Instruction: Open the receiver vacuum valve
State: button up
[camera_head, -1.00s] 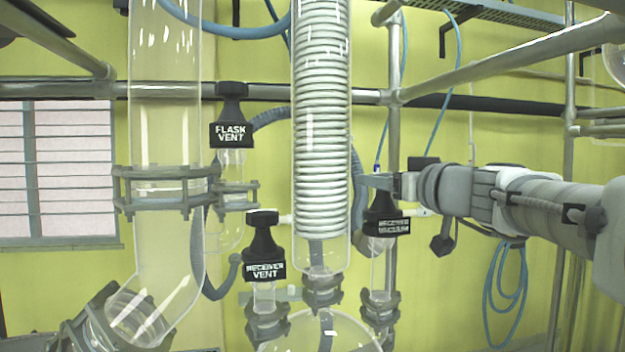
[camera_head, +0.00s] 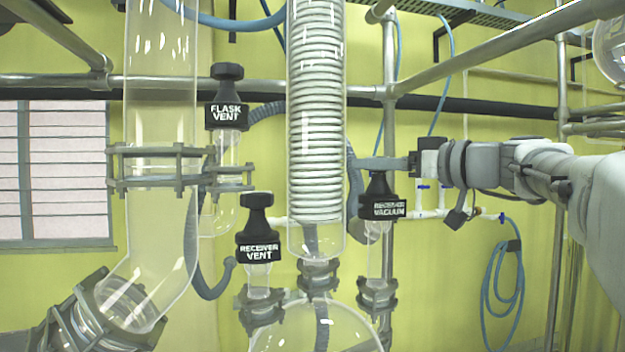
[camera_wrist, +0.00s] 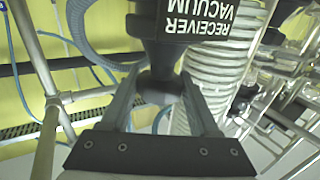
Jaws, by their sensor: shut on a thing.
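The receiver vacuum valve (camera_head: 383,208) is a black knob with a white label on a glass tube, right of the coiled condenser in the head view. Its narrower top is mostly hidden by my gripper (camera_head: 380,165), which reaches in from the right. In the wrist view, the valve's labelled body (camera_wrist: 200,20) is upside down at the top. There my gripper (camera_wrist: 160,84) has its two fingers on either side of the knob's top and is shut on it. The knob stands upright on its tube.
The receiver vent (camera_head: 258,238) and flask vent (camera_head: 228,108) are similar black knobs to the left. The glass condenser (camera_head: 316,120) stands close beside the held valve. A metal rail (camera_head: 480,55) runs above my arm. Blue hose (camera_head: 497,285) hangs at the lower right.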

jog(key=n+g+y, duration=0.3)
jog(key=shift+w+d, duration=0.1)
jog(key=n+g+y+p, duration=0.1)
jog(key=g, duration=0.1)
jog(key=n+g+p, duration=0.1)
jog(key=n+g+y+p, duration=0.1)
jog(key=g, duration=0.1)
jog(key=shift+r+n+g+y+p, duration=0.3)
jog(key=n+g+p, duration=0.1)
jog(key=g+p, duration=0.1)
jog(key=n+g+p, duration=0.2)
jog(key=g, duration=0.1)
jog(key=shift+n+g+y+p, duration=0.3)
jog(key=shift+y+p, duration=0.1)
jog(key=shift+f+n+g+p, duration=0.1)
jog(key=shift+n+g+p, duration=0.5)
jog(key=shift+g+p, duration=0.25)
jog(key=shift+f+n+g, duration=0.15)
jog(key=shift+n+g, duration=0.15)
jog(key=shift+g, duration=0.25)
jog(key=o, duration=1.4)
jog(key=shift+a, duration=0.2)
jog(key=shift+s+f+t+b, duration=0.2)
jog(key=shift+t+b, duration=0.2)
jog(key=shift+t, duration=0.1)
